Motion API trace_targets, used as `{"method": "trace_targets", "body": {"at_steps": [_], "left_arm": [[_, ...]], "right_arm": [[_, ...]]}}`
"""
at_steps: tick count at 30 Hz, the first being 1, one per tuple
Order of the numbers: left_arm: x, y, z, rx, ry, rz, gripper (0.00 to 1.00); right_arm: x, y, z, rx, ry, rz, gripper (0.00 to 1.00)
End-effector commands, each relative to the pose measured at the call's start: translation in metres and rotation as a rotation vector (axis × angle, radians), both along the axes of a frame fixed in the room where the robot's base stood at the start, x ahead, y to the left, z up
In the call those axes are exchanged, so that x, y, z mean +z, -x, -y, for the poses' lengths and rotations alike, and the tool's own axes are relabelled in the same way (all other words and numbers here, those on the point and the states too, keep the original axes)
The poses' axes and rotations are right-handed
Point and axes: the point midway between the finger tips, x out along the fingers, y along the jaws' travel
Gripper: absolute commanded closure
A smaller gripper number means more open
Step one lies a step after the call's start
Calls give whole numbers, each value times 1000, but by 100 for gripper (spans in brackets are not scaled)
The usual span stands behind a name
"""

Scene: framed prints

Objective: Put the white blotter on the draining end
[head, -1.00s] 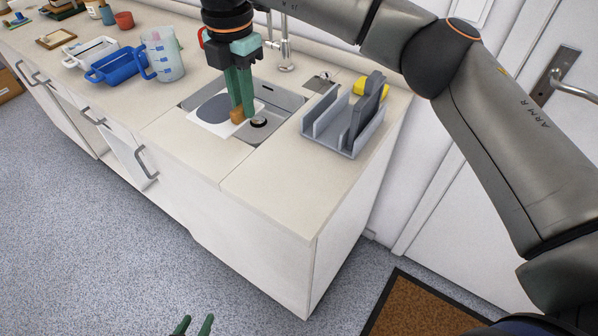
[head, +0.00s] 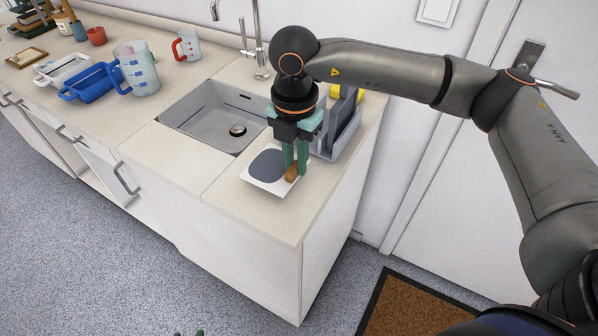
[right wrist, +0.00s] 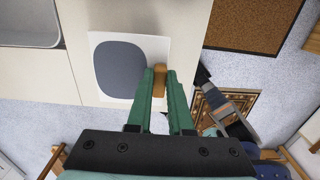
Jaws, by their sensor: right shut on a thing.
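The white blotter (head: 252,181) is a flat white square with a dark grey rounded patch and a brown wooden grip (head: 292,172) at its right edge. My right gripper (head: 295,168) points down and is shut on that wooden grip. The blotter lies flat over the draining end (head: 285,218), the pale counter right of the sink. I cannot tell whether it touches the counter. The right wrist view shows the blotter (right wrist: 103,70) over the counter, near its edge. Only the green fingertips of my left gripper (head: 190,333) show, apart, at the bottom of the head view.
The sink (head: 200,128) is left of the blotter. A grey rack (head: 348,135) stands right behind my right gripper. A measuring jug (head: 138,70), a blue tray (head: 90,84) and a red-handled mug (head: 187,46) stand further left. The counter's front right corner is bare.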

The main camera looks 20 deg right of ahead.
Motion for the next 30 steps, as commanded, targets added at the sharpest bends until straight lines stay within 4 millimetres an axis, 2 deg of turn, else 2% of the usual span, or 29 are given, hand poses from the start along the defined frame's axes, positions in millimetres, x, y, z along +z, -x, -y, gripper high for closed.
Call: {"method": "trace_targets", "body": {"at_steps": [3,9,19,20,21,27,30], "left_arm": [[0,0,-1,1,-1,0,50],[3,-1,-1,3,-1,5,50],[-2,-1,-2,3,-2,4,50],[-1,-1,-1,2,-2,2,50],[-1,0,-2,2,-2,-2,50],[0,0,-1,2,-1,-2,50],[1,0,0,0,0,1,50]], "right_arm": [[-12,5,6,0,1,-3,100],[-37,5,5,-1,0,-2,100],[-42,4,5,0,0,-1,100],[-42,4,5,0,0,-1,80],[-41,4,5,0,1,-1,76],[-41,4,5,0,0,-1,53],[-40,4,5,0,0,-1,51]]}}
